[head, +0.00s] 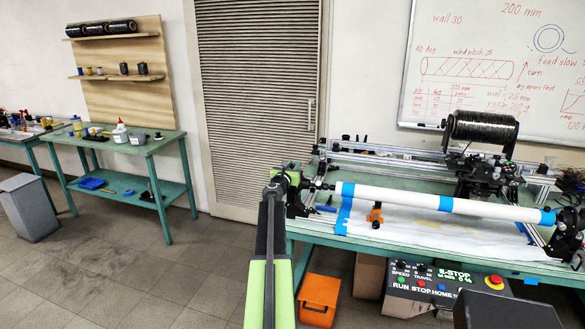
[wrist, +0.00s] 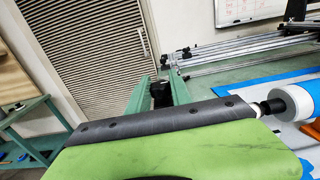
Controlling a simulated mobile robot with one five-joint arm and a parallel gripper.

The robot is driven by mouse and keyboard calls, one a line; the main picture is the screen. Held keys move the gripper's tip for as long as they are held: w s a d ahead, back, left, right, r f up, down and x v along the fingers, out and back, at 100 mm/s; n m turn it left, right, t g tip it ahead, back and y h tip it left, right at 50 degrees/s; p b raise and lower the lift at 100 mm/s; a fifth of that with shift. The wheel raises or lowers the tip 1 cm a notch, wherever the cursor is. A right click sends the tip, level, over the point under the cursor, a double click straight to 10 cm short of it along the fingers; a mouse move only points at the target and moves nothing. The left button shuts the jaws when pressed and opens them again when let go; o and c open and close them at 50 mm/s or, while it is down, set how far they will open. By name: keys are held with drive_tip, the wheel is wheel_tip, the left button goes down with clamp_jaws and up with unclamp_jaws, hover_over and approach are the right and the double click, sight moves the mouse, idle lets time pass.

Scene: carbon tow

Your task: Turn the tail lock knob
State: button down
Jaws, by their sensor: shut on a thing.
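The white tube with blue tape bands (head: 400,199) lies level along the winding machine. Its left end meets the dark tailstock (head: 295,192). My gripper (head: 279,180) is at the tailstock, at the end of my black and lime-green arm. It is shut on the tail lock knob, which is largely hidden behind my gripper in the head view.
A control box (head: 430,287) with a red stop button stands below the machine. An orange bin (head: 318,297) sits on the floor beside the teal machine bench. A black spool (head: 480,130) is on the carriage. The floor left of my arm is open, up to a teal side table (head: 115,160).

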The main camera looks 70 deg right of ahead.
drive_tip(key=n+t, duration=0.1)
drive_tip(key=t, duration=0.1)
drive_tip(key=n+t+y, duration=0.1)
drive_tip(key=n+t, duration=0.1)
drive_tip(key=t, duration=0.1)
drive_tip(key=shift+s+d+n, duration=0.2)
drive_tip(key=shift+n, duration=0.1)
drive_tip(key=n+t+y, duration=0.1)
drive_tip(key=t, duration=0.1)
drive_tip(key=n+t+y, duration=0.2)
drive_tip(key=t, duration=0.1)
drive_tip(key=shift+d+n, duration=0.15)
drive_tip(key=shift+n, duration=0.15)
drive_tip(key=n+t+y, duration=0.3)
drive_tip(key=shift+w+t, duration=0.1)
drive_tip(key=shift+t, duration=0.2)
drive_tip(key=shift+n+t+y, duration=0.6)
drive_tip(key=shift+n+y, duration=0.2)
drive_tip(key=shift+y, duration=0.5)
drive_tip(key=shift+a+y, duration=0.2)
drive_tip(key=shift+y, duration=0.1)
drive_tip(key=c, duration=1.2)
unclamp_jaws()
drive_tip(key=shift+w, duration=0.1)
drive_tip(key=shift+o, duration=0.3)
